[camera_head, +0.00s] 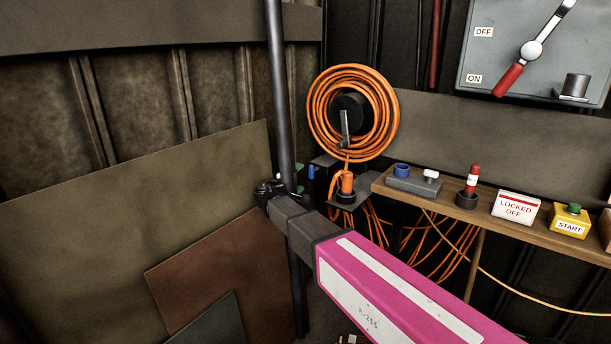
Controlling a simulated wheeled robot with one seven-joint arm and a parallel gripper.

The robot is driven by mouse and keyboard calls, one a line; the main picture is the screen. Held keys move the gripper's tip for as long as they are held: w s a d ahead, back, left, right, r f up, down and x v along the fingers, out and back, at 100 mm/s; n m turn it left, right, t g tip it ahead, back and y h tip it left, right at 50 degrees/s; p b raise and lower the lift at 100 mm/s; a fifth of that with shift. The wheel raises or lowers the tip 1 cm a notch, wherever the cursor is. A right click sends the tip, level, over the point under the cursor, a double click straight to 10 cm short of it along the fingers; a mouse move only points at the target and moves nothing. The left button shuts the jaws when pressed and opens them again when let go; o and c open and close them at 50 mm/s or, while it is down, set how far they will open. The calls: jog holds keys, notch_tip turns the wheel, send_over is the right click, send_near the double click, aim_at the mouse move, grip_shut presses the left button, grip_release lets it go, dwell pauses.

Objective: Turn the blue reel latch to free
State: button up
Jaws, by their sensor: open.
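A reel of orange cable (384,112) hangs on the dark wall, with a black hub and a grey metal lever (345,127) at its front. A small blue piece (311,171) shows below and left of the reel, partly hidden. A blue round cap (402,170) stands on a grey block on the shelf. I cannot tell for sure which blue part is the reel latch, or its setting. My gripper (268,190) is open, at the end of my pink arm, left of the reel and of the small blue piece. Its fingertips are small and hard to make out.
A dark upright pole (279,90) stands beside my gripper. The wooden shelf (480,222) at right bears a red-topped plug (473,180), a "LOCKED OFF" sign (516,207) and a yellow START box (569,221). Orange cables hang below. Above is a switch panel (490,50) with a red-handled lever.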

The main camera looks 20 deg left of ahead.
jog(key=shift+v, duration=1.85)
